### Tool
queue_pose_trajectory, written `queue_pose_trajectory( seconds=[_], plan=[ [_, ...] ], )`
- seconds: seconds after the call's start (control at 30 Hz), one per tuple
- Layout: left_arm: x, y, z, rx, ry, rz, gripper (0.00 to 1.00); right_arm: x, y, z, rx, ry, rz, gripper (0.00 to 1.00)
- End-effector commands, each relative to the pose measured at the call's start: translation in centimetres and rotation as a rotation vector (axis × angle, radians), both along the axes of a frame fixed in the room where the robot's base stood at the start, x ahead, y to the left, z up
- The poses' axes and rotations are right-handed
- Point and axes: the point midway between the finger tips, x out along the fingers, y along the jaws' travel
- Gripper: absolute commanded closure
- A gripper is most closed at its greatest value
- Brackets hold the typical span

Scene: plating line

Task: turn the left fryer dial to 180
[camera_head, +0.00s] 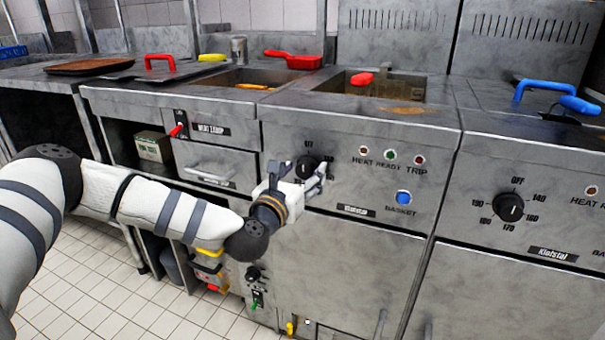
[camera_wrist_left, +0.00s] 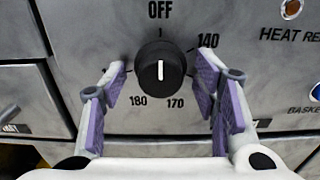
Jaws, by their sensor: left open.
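The left fryer dial (camera_head: 305,167) is a round black knob on the grey front panel, partly covered by my left gripper (camera_head: 300,186) in the head view. In the left wrist view the dial (camera_wrist_left: 160,68) is at the upper middle. Its white line stands vertical, in line with OFF above it. The marks 140, 170 and 180 show around it; 180 is at its lower left. In the left wrist view my left gripper (camera_wrist_left: 161,76) is open, its purple-padded fingers either side of the dial with gaps to it. My right gripper is out of view.
A second fryer dial (camera_head: 508,207) sits on the panel at right. A blue basket button (camera_head: 403,197) and indicator lamps (camera_head: 390,154) are right of the left dial. A red-handled basket (camera_head: 362,79) is in the vat above. A drawer handle (camera_head: 208,173) juts out at left.

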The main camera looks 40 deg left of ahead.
Motion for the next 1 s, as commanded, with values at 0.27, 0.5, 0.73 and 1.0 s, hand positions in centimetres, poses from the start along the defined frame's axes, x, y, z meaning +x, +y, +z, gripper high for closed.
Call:
queue_pose_trajectory(
  seconds=[0.27,0.5,0.73,1.0],
  plan=[
    [-0.05,-0.02,-0.02,0.001,0.0,0.0,0.81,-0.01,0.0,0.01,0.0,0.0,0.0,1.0],
    [-0.06,-0.04,-0.02,0.006,0.002,-0.001,0.94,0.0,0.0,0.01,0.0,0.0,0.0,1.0],
    [-0.05,-0.08,0.01,0.074,0.019,-0.002,0.94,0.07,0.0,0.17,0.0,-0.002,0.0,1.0],
    [-0.06,-0.1,0.1,0.279,0.067,-0.002,0.94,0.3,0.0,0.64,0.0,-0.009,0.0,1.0]
  ],
)
